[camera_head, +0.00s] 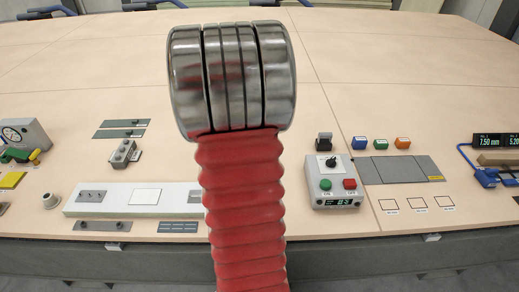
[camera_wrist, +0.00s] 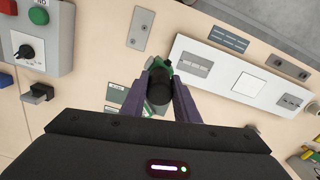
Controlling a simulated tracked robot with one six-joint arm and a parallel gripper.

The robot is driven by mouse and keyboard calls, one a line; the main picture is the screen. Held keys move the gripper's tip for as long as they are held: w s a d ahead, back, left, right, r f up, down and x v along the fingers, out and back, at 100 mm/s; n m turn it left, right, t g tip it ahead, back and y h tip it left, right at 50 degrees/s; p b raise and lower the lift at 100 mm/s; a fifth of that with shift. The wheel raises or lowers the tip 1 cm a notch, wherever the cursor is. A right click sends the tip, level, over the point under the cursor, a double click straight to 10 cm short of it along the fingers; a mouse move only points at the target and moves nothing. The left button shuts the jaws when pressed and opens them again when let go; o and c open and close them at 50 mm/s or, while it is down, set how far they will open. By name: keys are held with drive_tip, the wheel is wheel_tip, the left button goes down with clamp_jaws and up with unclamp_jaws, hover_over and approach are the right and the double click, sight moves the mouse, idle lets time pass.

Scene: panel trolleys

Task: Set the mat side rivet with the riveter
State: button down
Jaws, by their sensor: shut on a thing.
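My gripper (camera_wrist: 160,88) is shut on a dark, round-ended tool with a green part (camera_wrist: 159,66), which looks like the riveter. It is seen end-on, so its height above the table and its nose are unclear. The tool appears beside the white panel (camera_wrist: 245,82), which also shows in the head view (camera_head: 120,209). The panel bears a grey plate at each end; in the wrist view one (camera_wrist: 195,65) is nearer the tool, the other (camera_wrist: 287,102) farther right. I cannot tell which rivet is the mat side one. The gripper is out of the head view.
My red-sleeved arm fills the middle of the head view and hides the panel's right end. A control box (camera_head: 327,185) stands right of it, beside a grey mat (camera_head: 392,169). A grey metal block (camera_head: 123,151), flat strips (camera_head: 125,123) and a gauge box (camera_head: 32,132) lie left.

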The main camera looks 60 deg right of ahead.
drive_tip(key=s+d+r+m, duration=0.1)
drive_tip(key=s+d+m, duration=0.1)
drive_tip(key=s, duration=0.7)
drive_tip(key=shift+d+r, duration=0.15)
drive_tip(key=shift+d, duration=0.65)
wheel_tip(320, 180, down, 9)
drive_tip(key=shift+w, duration=0.2)
drive_tip(key=shift+a+f, duration=0.1)
drive_tip(key=shift+f, duration=1.1)
idle(3.2)
drive_tip(key=shift+r, duration=0.1)
drive_tip(key=shift+r, duration=1.95)
